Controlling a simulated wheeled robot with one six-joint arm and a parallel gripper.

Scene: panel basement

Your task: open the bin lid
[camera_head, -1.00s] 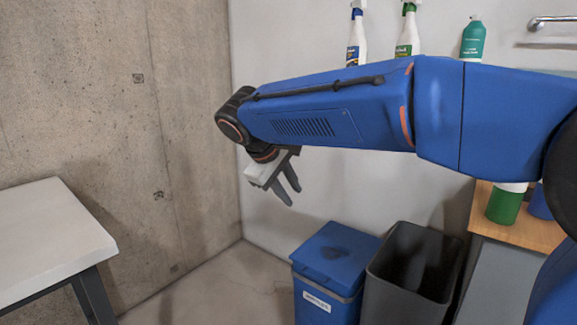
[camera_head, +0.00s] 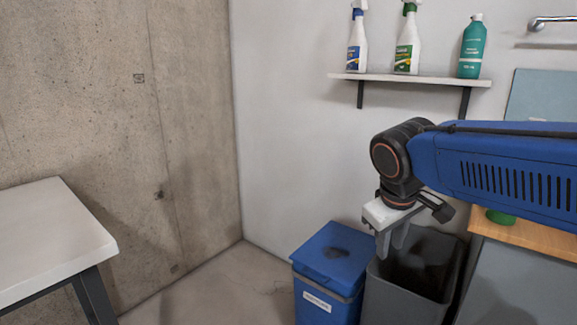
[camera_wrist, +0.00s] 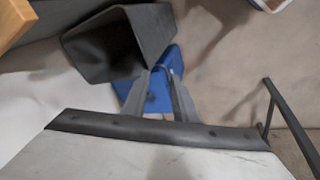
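The blue bin (camera_head: 315,295) stands on the floor with a white label on its front. My gripper (camera_head: 391,252) points down, to the right of the lid, and appears in front of the open grey bin. Its two fingers are apart with nothing held between them. In the wrist view part of the blue lid (camera_wrist: 157,98) shows beyond and between the fingers (camera_wrist: 160,85); the rest is hidden.
The dark grey open bin (camera_head: 380,300) stands right beside the blue bin; it also shows in the wrist view (camera_wrist: 100,50). A wooden-topped cabinet (camera_head: 530,235) is at right. A shelf (camera_head: 430,79) with bottles hangs above. A white table (camera_head: 50,230) is at left, with free floor between.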

